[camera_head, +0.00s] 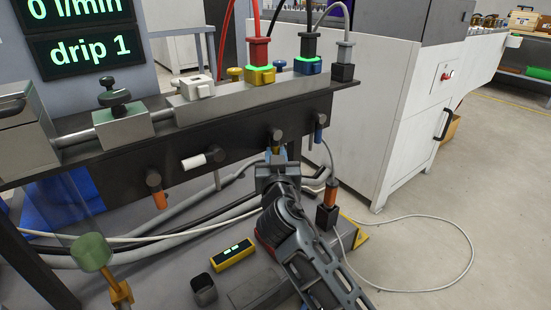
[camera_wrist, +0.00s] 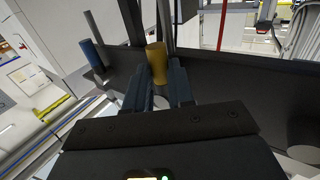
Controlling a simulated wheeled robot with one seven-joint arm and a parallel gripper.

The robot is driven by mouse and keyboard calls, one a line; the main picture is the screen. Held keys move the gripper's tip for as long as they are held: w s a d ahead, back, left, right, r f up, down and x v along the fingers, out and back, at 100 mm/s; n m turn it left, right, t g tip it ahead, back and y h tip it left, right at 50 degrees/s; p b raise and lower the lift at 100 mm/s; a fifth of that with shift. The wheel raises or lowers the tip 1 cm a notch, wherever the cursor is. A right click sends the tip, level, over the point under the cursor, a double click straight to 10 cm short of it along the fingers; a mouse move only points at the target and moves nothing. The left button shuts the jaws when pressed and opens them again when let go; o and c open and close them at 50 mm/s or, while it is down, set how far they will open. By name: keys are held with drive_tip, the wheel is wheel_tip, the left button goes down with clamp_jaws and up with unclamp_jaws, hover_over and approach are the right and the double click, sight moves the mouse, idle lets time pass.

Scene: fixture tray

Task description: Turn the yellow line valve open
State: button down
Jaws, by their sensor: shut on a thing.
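The yellow valve handle (camera_head: 276,149) hangs straight down from its dark pivot on the front face of the black rail. It also shows in the wrist view (camera_wrist: 156,62) as a yellow-brown cylinder between my fingers. My gripper (camera_head: 277,159) comes up from below and is shut on this handle. The fingers hide the handle's lower part in the head view. A dark display (camera_head: 88,48) at the upper left reads "0 l/min" and "drip 1".
On the same rail (camera_head: 105,165), a white handle (camera_head: 193,161) points sideways left, while orange (camera_head: 157,190) and blue (camera_head: 318,134) handles hang down. The blue one is close on the right. Hoses and cables run below. A yellow box (camera_head: 233,255) lies beside my arm.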

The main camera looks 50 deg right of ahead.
drive_tip(key=shift+f, duration=0.1)
drive_tip(key=c, duration=1.2)
unclamp_jaws()
drive_tip(key=shift+c, duration=0.2)
drive_tip(key=v, duration=0.7)
drive_tip(key=shift+s+a, duration=0.25)
drive_tip(key=shift+s, duration=0.05)
